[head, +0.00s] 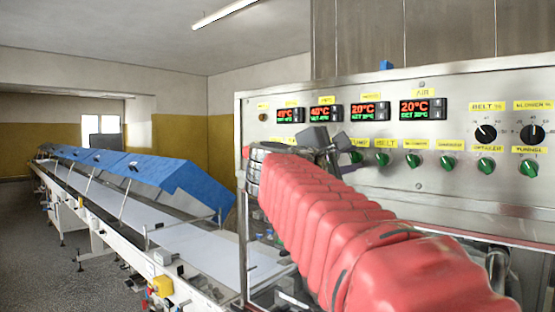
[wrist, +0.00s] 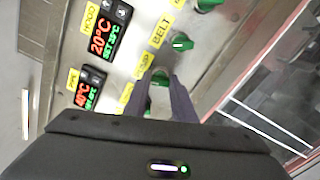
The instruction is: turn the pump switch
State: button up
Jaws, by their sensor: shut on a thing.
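The pump switch (wrist: 160,77) is a small green knob on the steel panel, by the yellow pump label (wrist: 143,66) in the wrist view. My gripper (wrist: 162,79) has its two dark fingers closed on this knob, one on each side, and hides part of it. In the head view my gripper (head: 350,148) reaches the panel at the left end of the row of green switches. There the pump switch (head: 357,157) shows only in part beside the fingers. The exact angle of the knob is hard to tell.
The belt switch (head: 382,159) is close on the right, with several more green switches further along. Red and green displays (head: 364,111) sit above, and black dials (head: 485,133) at the right. A long conveyor (head: 190,245) with blue covers (head: 180,180) runs along the left.

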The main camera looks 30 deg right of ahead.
jog(key=shift+w+f+n, duration=0.1)
jog(key=shift+f+n, duration=0.2)
jog(key=shift+n, duration=0.6)
jog(key=o, duration=1.1)
jog(key=shift+r, duration=0.2)
jog(key=shift+c, duration=0.2)
jog(key=shift+a, duration=0.15)
jog(key=v, duration=1.3)
jog(key=shift+a, duration=0.3)
